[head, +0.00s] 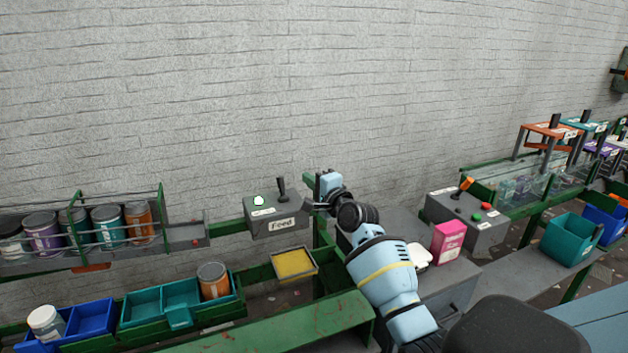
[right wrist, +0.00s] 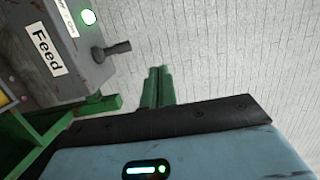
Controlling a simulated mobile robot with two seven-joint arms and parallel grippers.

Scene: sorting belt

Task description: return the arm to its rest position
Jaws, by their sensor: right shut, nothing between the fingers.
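My right arm (head: 385,272) reaches in from the lower right. My right gripper (head: 311,182) is shut and empty, up near the wall and just right of the grey Feed box (head: 277,226). In the right wrist view its two green fingers (right wrist: 157,82) lie together against the white brick wall. The Feed box (right wrist: 55,45) is at the left there. Its black lever (head: 281,187) stands apart from the fingers; the lever also shows in the wrist view (right wrist: 112,51). The green lamp (head: 258,201) on the box is lit. My left gripper is out of view.
A yellow tray (head: 293,263) sits below the box. Cans stand on the rack (head: 190,234) at the left, above blue and teal bins (head: 143,306). A pink carton (head: 448,241) and a control box (head: 472,222) stand right of my arm. The wall area above is clear.

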